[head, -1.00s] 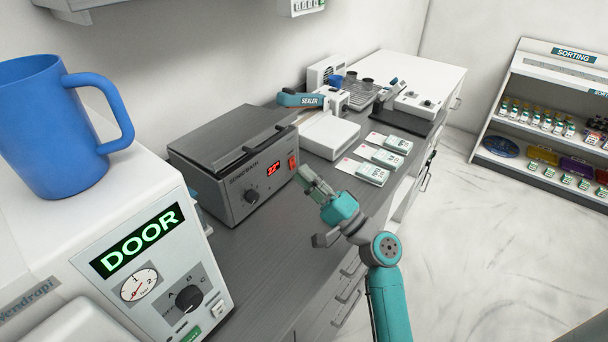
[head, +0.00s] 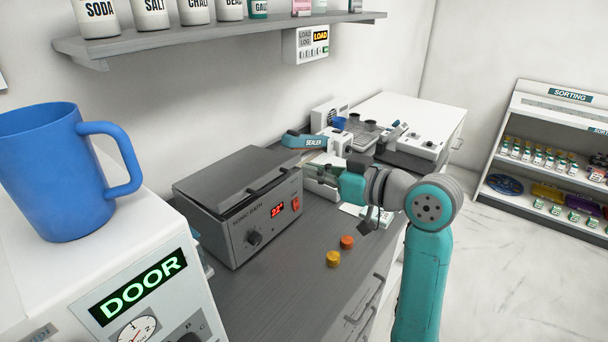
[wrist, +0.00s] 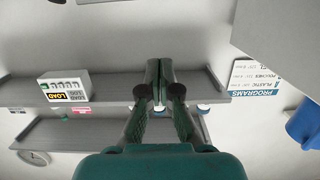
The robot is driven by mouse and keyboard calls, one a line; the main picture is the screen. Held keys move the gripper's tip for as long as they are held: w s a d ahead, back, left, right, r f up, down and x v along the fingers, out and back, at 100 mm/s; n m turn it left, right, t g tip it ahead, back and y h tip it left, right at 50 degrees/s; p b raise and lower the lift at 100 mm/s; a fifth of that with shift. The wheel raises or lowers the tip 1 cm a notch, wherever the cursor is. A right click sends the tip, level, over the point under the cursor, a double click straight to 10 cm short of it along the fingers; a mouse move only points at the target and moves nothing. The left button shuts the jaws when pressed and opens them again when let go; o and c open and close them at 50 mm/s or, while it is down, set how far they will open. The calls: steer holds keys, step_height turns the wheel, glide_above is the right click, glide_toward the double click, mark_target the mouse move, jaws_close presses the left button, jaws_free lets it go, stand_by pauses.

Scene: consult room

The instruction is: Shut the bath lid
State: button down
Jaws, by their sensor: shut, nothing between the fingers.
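The sonic bath (head: 262,236) is a grey box with a red display on the counter. Its dark grey lid (head: 225,168) lies across the top and looks down or nearly so; I cannot tell whether a small gap is left at the front. A dark handle bar runs along the lid's front edge. My gripper (head: 314,172) is to the right of the bath, at about lid height in the picture, pointing left and apart from the lid. In the wrist view my gripper (wrist: 158,84) has its fingers together with nothing between them.
A white DOOR machine (head: 150,285) with a blue mug (head: 60,180) on top stands at front left. An orange cap (head: 347,242) and a yellow cap (head: 333,258) lie on the counter. The sealer (head: 304,140) is behind my gripper. A wall shelf (head: 240,32) hangs above.

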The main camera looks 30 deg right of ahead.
steer(key=w+a+f, duration=0.2)
steer(key=w+f, duration=0.3)
steer(key=w, duration=0.3)
steer(key=shift+w+a+f, duration=0.2)
steer(key=shift+a, duration=0.2)
